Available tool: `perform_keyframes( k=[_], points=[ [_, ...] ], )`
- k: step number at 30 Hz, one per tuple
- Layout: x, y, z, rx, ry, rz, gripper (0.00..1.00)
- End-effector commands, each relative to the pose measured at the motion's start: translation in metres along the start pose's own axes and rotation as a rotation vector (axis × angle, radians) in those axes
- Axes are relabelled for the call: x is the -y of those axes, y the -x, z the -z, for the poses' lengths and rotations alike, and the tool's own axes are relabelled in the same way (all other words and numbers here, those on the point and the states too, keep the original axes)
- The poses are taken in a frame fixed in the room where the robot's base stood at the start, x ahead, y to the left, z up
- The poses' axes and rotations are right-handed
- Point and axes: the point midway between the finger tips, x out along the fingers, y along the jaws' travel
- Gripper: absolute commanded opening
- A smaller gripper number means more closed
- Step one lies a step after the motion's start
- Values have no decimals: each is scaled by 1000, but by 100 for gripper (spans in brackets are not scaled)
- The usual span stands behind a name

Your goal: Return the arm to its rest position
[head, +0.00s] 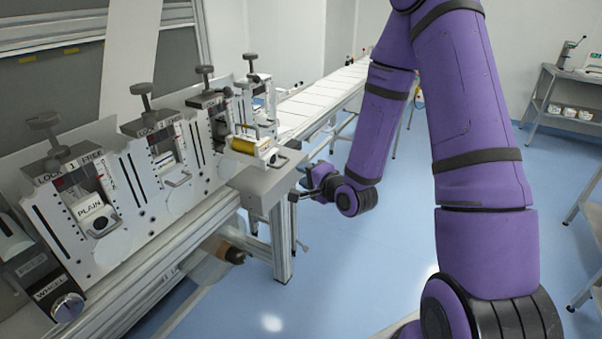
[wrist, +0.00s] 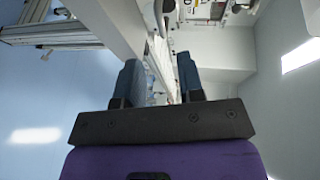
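My arm is purple with dark bands and reaches down and away from the upper right of the head view. My gripper (head: 308,185) is beside the right end of the machine, by a grey metal block (head: 266,183). From the head view I cannot tell whether it touches the block. In the wrist view my gripper (wrist: 158,62) shows two dark blue finger pads standing apart. Nothing is visible held between them; the machine and a pale beam show beyond.
The converter machine (head: 130,190) fills the left, with several knobbed stations. A yellow roll (head: 253,147) sits above the grey block. A long white conveyor (head: 318,98) runs to the back. Shelving (head: 560,103) stands at right. Blue floor (head: 300,290) is open between.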

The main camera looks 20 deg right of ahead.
Motion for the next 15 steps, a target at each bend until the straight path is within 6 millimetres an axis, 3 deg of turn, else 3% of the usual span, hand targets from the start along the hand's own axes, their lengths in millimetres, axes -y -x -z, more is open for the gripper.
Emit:
perform_keyframes(
  k=[15],
  points=[
    [3,0,0,2,22,-10,35]
  ],
)
